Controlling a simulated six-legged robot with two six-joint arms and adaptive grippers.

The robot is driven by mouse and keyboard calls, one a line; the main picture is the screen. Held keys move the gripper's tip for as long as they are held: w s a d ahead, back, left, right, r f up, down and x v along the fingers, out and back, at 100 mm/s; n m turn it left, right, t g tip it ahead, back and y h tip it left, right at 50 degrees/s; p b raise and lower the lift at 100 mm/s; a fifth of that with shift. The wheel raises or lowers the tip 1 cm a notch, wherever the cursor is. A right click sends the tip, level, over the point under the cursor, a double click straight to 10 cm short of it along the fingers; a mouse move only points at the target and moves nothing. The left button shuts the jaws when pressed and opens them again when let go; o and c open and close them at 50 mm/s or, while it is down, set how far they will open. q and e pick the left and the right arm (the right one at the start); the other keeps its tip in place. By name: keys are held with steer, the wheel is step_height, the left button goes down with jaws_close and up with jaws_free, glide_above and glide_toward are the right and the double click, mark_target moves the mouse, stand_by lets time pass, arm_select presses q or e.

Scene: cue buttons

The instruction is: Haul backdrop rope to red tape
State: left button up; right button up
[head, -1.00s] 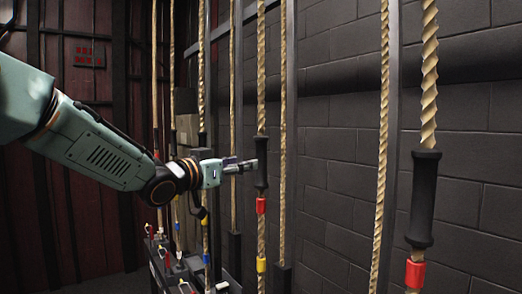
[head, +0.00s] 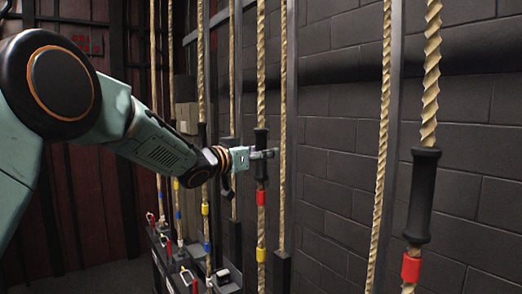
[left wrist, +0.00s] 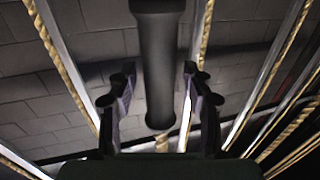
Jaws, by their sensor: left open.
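A tan rope (head: 261,60) hangs in the middle of the head view with a black grip sleeve (head: 261,172) on it. Red tape (head: 261,198) is just below the sleeve and yellow tape (head: 261,255) lower on the same rope. My left gripper (head: 266,154) is open at the sleeve's height, its fingers reaching to it. In the left wrist view the black sleeve (left wrist: 158,60) stands between the two spread fingers of my left gripper (left wrist: 160,105), with a visible gap on each side. My right gripper is not in view.
Another rope (head: 431,90) with a black sleeve (head: 422,195) and red tape (head: 411,268) hangs at the right. More ropes hang behind, near a low rail (head: 175,265) with several small levers. A dark block wall (head: 335,150) lies behind.

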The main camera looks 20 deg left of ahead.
arm_select(q)
jaws_close()
stand_by(0.6)
